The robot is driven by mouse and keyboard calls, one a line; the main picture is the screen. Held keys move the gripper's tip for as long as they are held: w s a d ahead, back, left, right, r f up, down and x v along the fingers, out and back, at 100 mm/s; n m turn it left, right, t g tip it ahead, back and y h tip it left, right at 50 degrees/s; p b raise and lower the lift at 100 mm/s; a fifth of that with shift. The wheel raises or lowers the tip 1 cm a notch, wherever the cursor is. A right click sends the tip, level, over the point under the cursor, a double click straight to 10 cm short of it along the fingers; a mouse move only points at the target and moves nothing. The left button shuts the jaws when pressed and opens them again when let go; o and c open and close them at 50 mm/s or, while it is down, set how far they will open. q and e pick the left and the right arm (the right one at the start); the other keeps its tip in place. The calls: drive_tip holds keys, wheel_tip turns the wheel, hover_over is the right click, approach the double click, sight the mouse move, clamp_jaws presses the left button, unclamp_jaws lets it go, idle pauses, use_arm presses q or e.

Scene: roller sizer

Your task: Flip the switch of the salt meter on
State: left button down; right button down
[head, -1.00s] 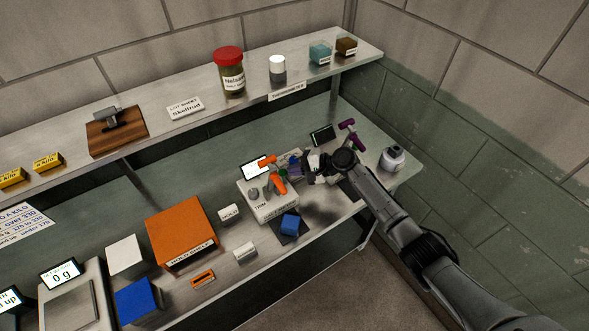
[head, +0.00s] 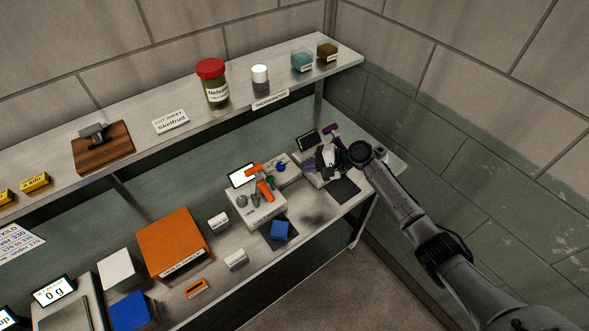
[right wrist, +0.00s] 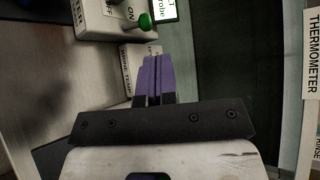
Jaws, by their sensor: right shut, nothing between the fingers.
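No salt meter name is readable in either view. In the right wrist view, a pale box (right wrist: 97,22) at the top left carries a green-tipped switch (right wrist: 144,21) beside the word ON. A small screen (right wrist: 163,9) with the word "probe" stands next to it. Part of that device is hidden behind my gripper. My left gripper is not in view.
A device with orange levers (head: 256,206) and one with a blue knob (head: 281,167) stand left of my gripper. A blue block (head: 280,230) lies in front. A dark pad (head: 343,190) is at the shelf's front. The upper shelf (head: 210,113) overhangs behind.

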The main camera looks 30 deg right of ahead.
drive_tip(key=shift+w+r+v, duration=0.1)
drive_tip(key=shift+r+v, duration=0.05)
drive_tip(key=shift+v, duration=0.95)
drive_tip(key=shift+w+r+v, duration=0.1)
drive_tip(key=shift+r+v, duration=0.05)
drive_tip(key=shift+v, duration=0.95)
